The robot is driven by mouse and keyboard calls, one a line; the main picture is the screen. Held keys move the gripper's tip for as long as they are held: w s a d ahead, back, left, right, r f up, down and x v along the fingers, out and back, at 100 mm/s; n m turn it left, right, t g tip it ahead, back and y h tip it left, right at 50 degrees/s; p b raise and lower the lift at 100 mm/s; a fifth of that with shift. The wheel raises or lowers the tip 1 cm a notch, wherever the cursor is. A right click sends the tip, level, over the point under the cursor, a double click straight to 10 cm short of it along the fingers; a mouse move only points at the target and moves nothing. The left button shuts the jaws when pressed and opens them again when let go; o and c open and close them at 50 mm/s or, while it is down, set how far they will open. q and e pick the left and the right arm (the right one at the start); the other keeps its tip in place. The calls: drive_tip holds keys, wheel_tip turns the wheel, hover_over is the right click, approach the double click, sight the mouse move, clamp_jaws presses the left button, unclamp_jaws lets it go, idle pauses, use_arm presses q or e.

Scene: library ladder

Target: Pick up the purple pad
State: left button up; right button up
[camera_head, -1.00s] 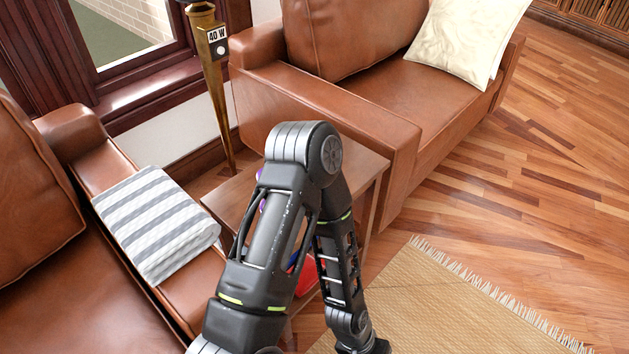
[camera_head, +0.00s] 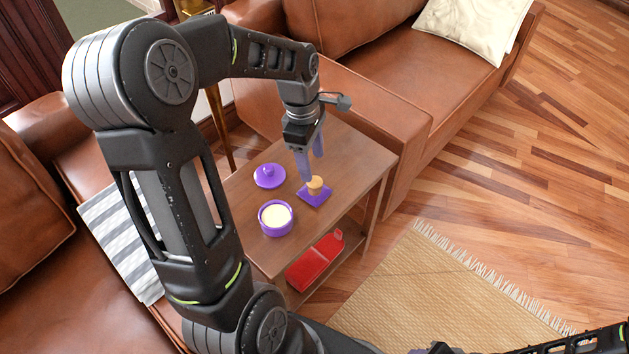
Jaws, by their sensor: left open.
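The purple pad (camera_head: 314,198) lies on the wooden side table (camera_head: 345,165), a flat square with a tan knob (camera_head: 315,184) on top. My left gripper (camera_head: 312,167) points down just above the pad, its two grey-purple fingers apart on either side above the knob. Nothing is between the fingers, and I cannot tell whether a fingertip touches the knob. What seems to be my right gripper (camera_head: 434,350) shows only partly at the bottom edge; its jaws are unclear.
A purple round bowl (camera_head: 276,231) with cream contents and a purple lid (camera_head: 269,176) stand left of the pad. A red object (camera_head: 315,262) lies on the lower shelf. Brown sofas (camera_head: 355,105) flank the table; a woven rug (camera_head: 440,295) lies in front.

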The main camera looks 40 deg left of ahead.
sight(315, 181)
use_arm(q)
drive_tip(key=shift+w+d+f, duration=0.1)
drive_tip(key=shift+d+f, duration=0.05)
drive_tip(key=shift+f, duration=1.2)
drive_tip(key=shift+f, duration=0.1)
drive_tip(key=f, duration=0.1)
drive_tip(key=f+b, duration=0.1)
drive_tip(key=f, duration=0.3)
drive_tip(key=shift+d+b, duration=0.25)
drive_tip(key=shift+b, duration=0.1)
drive_tip(key=shift+c, duration=0.5)
clamp_jaws()
